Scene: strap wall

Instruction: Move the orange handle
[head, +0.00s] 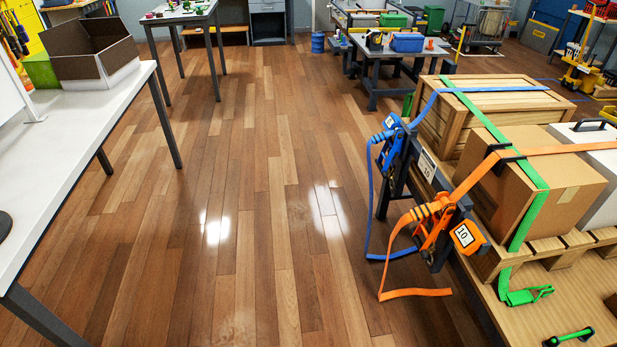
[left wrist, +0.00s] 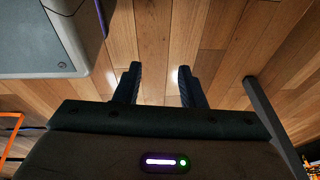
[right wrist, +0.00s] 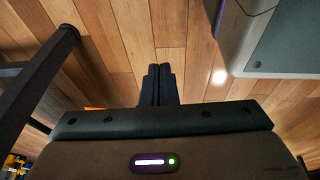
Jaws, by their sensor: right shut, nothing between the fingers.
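An orange ratchet buckle with its ribbed orange handle (head: 427,212) hangs at the near left corner of the loaded pallet in the head view. Neither gripper shows in the head view. My left gripper (left wrist: 157,72) is open and empty above the wooden floor in the left wrist view. My right gripper (right wrist: 158,70) is shut and empty above the floor in the right wrist view.
A blue ratchet (head: 388,135) with a blue strap is just behind the orange one. Green straps (head: 525,215) cross the cardboard box and wooden crate (head: 505,105). A white table (head: 75,135) stands at the left. The floor (head: 235,200) between is clear.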

